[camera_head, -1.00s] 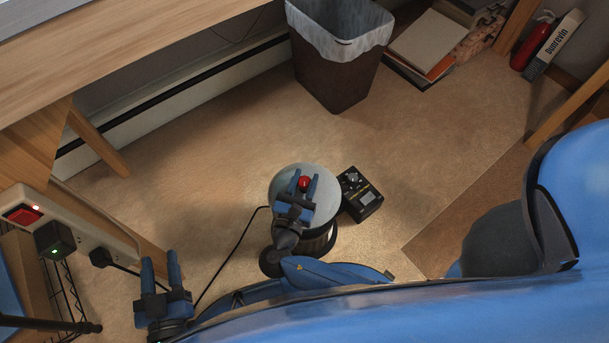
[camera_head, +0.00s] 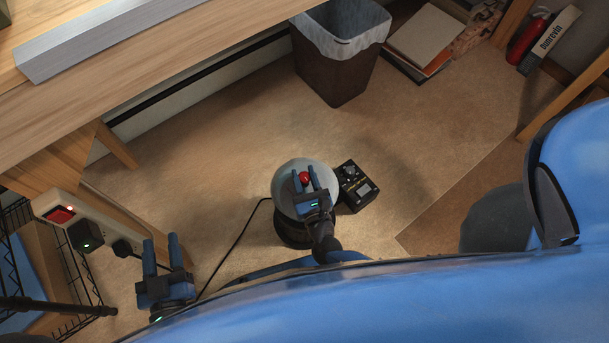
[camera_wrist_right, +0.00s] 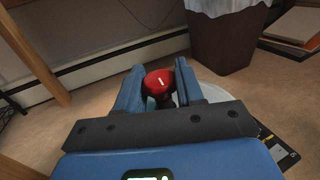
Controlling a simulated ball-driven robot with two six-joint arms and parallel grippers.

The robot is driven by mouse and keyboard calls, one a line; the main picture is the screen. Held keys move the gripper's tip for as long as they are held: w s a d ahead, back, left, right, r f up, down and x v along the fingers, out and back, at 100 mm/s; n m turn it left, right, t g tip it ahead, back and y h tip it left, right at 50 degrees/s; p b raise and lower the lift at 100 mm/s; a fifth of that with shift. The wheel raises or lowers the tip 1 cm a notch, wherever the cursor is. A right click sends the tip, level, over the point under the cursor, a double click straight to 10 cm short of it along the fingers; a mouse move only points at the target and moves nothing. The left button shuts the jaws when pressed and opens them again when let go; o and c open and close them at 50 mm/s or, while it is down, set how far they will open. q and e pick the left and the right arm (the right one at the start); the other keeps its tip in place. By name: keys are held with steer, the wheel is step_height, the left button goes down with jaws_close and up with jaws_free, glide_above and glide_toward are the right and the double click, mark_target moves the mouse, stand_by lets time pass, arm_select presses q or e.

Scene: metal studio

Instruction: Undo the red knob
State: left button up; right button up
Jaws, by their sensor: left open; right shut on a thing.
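The red knob (camera_head: 305,177) sits on top of a round, pale-topped canister (camera_head: 291,172) on the floor. In the right wrist view the red knob (camera_wrist_right: 159,83) shows a white mark and lies between the two blue fingers. My right gripper (camera_head: 304,182) is over the canister's top, shut on the knob with a finger on either side. My left gripper (camera_head: 161,250) is open and empty at the lower left, well away from the canister. Part of the canister's top is hidden behind my right gripper.
A black device (camera_head: 357,187) with a dial stands close right of the canister. A dark cable (camera_head: 232,246) runs over the floor on the left. A power strip (camera_head: 90,222) is at left, a bin (camera_head: 336,75) at back. The floor between bin and canister is clear.

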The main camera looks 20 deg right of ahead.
stand_by(0.4)
steer(key=o, duration=1)
steer(key=shift+o, duration=0.2)
steer(key=shift+s, duration=0.1)
steer(key=s+p, duration=0.2)
steer(key=s, duration=0.4)
steer(key=shift+s+a, duration=0.15)
steer(key=shift+s, duration=0.2)
steer(key=shift+s+p, duration=0.8)
steer(key=shift+s, duration=1.15)
